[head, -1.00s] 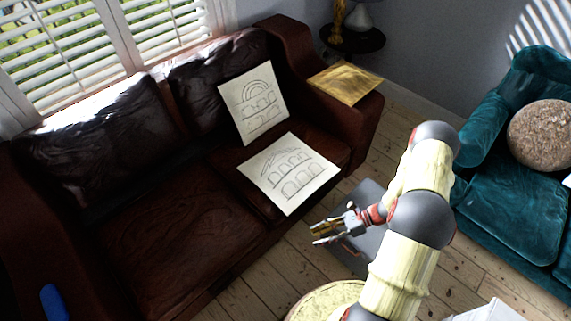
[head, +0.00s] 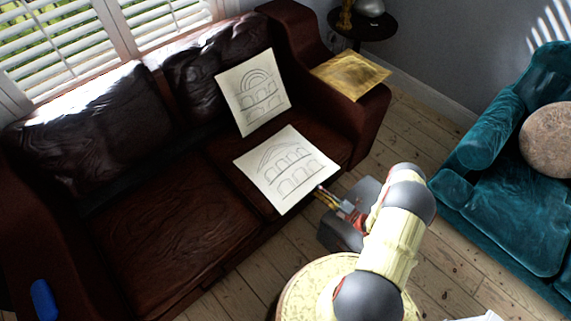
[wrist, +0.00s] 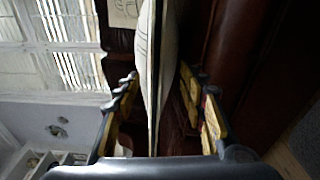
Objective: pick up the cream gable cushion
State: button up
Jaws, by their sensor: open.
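The cream gable cushion (head: 285,168), with a line drawing of a gabled, arched facade, lies on the right seat of the brown leather sofa. My gripper (head: 322,192) is at its front right edge in the head view. In the wrist view the cushion (wrist: 150,60) shows edge-on between the two fingers of my open gripper (wrist: 158,76). A gap shows on the right-finger side; contact on either side is unclear. The far part of the cushion runs out of the wrist view.
A similar cream cushion with a rounded arch drawing (head: 252,92) leans on the sofa back (head: 205,75), behind the gable one. A gold cushion (head: 351,75) lies on the sofa arm. A round table (head: 300,290) stands in front. A teal sofa (head: 500,190) is at right.

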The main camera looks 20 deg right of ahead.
aim_at(307, 181)
jog(key=shift+m, duration=0.6)
jog(key=b+x, duration=0.1)
jog(key=x, duration=0.6)
jog(key=shift+d+r+b, duration=0.1)
jog(key=shift+b, duration=0.3)
jog(key=shift+w+r, duration=0.1)
jog(key=shift+w, duration=0.35)
jog(key=shift+c, duration=0.4)
jog(key=c, duration=0.9)
